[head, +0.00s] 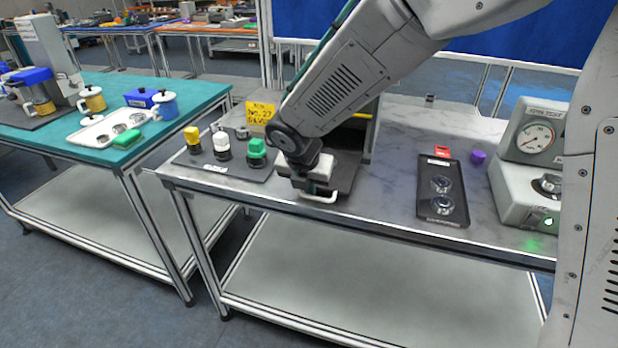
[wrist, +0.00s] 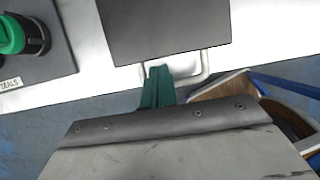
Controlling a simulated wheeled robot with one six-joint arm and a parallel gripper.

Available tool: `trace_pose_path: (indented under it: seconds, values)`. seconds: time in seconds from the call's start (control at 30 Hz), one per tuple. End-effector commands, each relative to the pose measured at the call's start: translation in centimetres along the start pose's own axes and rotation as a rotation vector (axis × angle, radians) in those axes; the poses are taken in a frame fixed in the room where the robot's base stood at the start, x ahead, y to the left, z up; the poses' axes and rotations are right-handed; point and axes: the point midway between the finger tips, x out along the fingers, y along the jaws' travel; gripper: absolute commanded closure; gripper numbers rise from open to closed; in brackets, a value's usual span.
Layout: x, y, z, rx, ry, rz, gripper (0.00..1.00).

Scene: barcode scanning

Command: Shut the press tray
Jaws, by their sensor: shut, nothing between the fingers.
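The press tray is a dark flat plate (head: 345,178) that sticks out toward the table's front edge from under a dark housing (head: 368,140). A white loop handle (head: 320,197) is at its front. In the wrist view the tray (wrist: 165,25) is at the top, with the handle (wrist: 206,68) along its near edge. My gripper (wrist: 160,70) has green fingers, shut and empty. Their tips lie at the handle's loop; I cannot tell whether they touch it. In the head view my gripper (head: 311,188) is right above the handle, and my arm hides part of the housing and tray.
Left of the tray, a dark mat (head: 240,173) holds yellow, white and green-capped pieces; the green one (head: 257,152) is nearest. To the right are a black two-socket plate (head: 443,205), a purple piece (head: 478,157) and a gauge tester (head: 530,165). Tabletop between tray and plate is clear.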

Motion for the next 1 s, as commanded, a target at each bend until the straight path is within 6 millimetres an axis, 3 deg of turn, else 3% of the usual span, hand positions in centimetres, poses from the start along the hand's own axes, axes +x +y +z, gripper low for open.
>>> trace_pose_path:
  seconds: [0.47,0.8,1.0]
  values:
    - [0.6,0.0,0.8,0.002,0.000,-0.001,1.00]
    - [3.9,-0.1,9.0,0.005,0.000,-0.001,1.00]
    - [4.9,-0.1,11.6,0.002,0.001,-0.001,1.00]
